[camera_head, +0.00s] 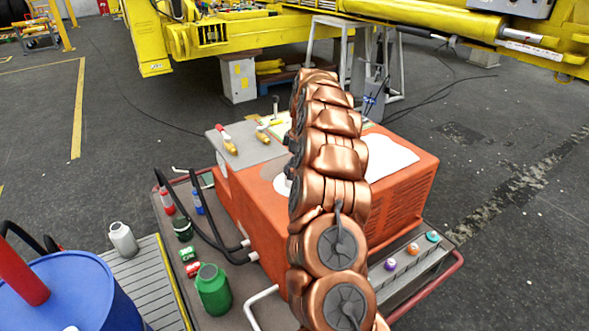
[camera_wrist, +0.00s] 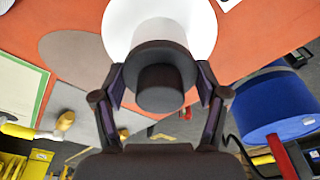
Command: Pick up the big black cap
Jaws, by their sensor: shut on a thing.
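The big black cap (camera_wrist: 160,78), with a wide round rim and a narrower round end, is in the middle of the wrist view. My gripper (camera_wrist: 161,84) is shut on it, one finger on its left side and one on its right. A white disc (camera_wrist: 116,24) on the orange surface shows behind the cap. I cannot tell whether the cap touches it or hangs above it. In the head view my copper-coloured arm hides the gripper and the cap. Part of the white disc (camera_head: 281,183) shows there, left of the arm.
The orange box (camera_head: 400,185) stands on a grey cart. A grey plate with yellow-handled tools (camera_head: 229,146) lies on it. A green canister (camera_head: 213,290), a grey bottle (camera_head: 122,239) and black hoses are at left. A blue barrel (camera_head: 70,290) is at lower left. Yellow machinery (camera_head: 240,32) stands behind.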

